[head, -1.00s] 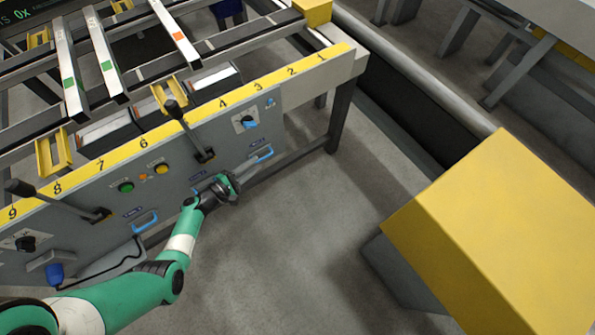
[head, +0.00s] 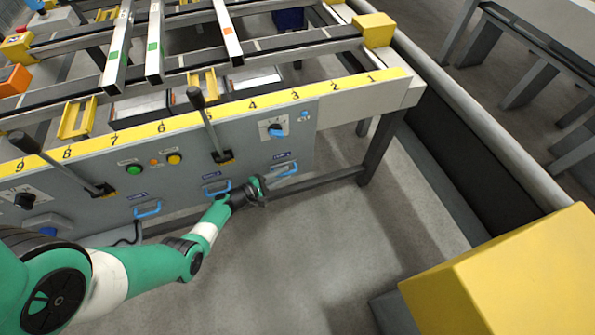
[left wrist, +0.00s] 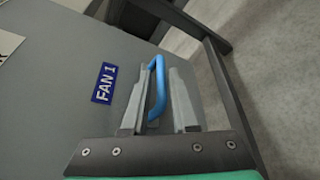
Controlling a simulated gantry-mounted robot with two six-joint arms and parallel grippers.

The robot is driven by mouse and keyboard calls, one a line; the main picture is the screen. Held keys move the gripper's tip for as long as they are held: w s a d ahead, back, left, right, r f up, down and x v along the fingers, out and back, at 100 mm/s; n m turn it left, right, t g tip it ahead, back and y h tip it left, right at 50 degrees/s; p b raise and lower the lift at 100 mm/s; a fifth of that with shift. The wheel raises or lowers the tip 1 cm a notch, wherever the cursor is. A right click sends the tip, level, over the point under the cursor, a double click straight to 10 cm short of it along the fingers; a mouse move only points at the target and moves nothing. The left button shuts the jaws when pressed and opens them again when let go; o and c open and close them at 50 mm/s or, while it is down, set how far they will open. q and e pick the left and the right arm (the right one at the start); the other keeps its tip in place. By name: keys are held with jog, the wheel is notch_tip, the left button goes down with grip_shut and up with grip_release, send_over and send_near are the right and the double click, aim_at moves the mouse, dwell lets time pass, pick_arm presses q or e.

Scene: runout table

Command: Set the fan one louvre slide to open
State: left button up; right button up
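The fan one louvre slide has a blue handle (head: 285,170) on the front of the grey panel, at its right end, under a small blue label. In the left wrist view the blue handle (left wrist: 158,88) lies beside a label (left wrist: 104,83) reading FAN 1. My left gripper (head: 268,183) is at this handle. In the left wrist view its two fingers (left wrist: 160,98) are apart, with the handle between them. Contact with either finger cannot be told. The slide's plate and markings are hidden or too small to read. My right gripper is not in view.
Two more blue handles, middle (head: 217,189) and left (head: 148,209), sit along the panel. Above are a blue rotary knob (head: 277,130), a black lever (head: 208,125) and green and yellow buttons. A table leg (head: 380,145) stands to the right. A yellow block (head: 510,275) fills the lower right.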

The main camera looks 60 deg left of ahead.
pick_arm(q)
jog(key=shift+w+a+f, duration=0.1)
jog(key=shift+w+f, duration=0.05)
jog(key=shift+w, duration=0.4)
jog(key=shift+s, duration=0.15)
jog(key=shift+c, duration=0.3)
grip_shut()
jog(key=shift+f, duration=0.1)
dwell(0.5)
